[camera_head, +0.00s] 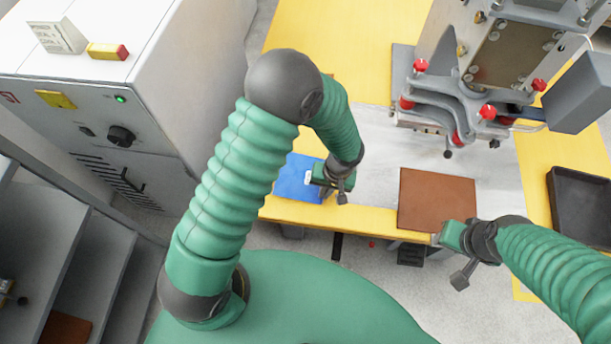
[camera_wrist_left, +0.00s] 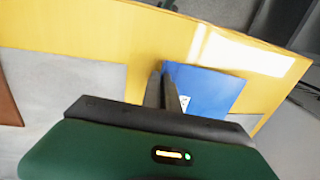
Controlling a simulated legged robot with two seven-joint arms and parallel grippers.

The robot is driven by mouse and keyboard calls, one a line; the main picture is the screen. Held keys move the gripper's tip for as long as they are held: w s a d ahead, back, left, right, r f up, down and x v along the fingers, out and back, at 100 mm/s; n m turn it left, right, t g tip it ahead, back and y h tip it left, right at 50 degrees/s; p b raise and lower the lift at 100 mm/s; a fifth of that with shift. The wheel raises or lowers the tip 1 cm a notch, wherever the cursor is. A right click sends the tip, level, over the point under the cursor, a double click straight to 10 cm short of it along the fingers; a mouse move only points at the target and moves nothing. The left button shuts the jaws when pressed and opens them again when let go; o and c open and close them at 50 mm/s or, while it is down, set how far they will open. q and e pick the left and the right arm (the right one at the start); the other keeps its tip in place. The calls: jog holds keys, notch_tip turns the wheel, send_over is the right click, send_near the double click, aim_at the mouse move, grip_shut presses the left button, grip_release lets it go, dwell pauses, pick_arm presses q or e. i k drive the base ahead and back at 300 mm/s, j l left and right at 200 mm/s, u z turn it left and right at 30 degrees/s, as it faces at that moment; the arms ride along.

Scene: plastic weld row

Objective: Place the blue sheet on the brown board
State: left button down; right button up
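The blue sheet (camera_head: 296,180) lies at the front left of the yellow bench top, partly hidden by my left gripper (camera_head: 318,183). In the left wrist view the sheet (camera_wrist_left: 208,92) is just right of the left gripper's fingers (camera_wrist_left: 163,88), which overlap its near edge. The fingers are close together; I cannot tell whether the edge is between them. The brown board (camera_head: 432,198) lies flat at the bench front, to the right, with nothing on it. My right gripper (camera_head: 440,238) is at the board's lower right corner; its fingers are too small to read.
A clamp machine with red knobs (camera_head: 480,110) stands behind the board. A black tray (camera_head: 582,205) is at the right. A grey cabinet (camera_head: 120,95) stands at the left. The grey bench area (camera_head: 375,160) between sheet and board is clear.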

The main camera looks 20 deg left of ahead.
aim_at(438, 195)
jog(key=k+l, duration=0.4)
jog(key=k, duration=0.2)
jog(key=i+l+z, duration=0.6)
jog(key=i, duration=0.35)
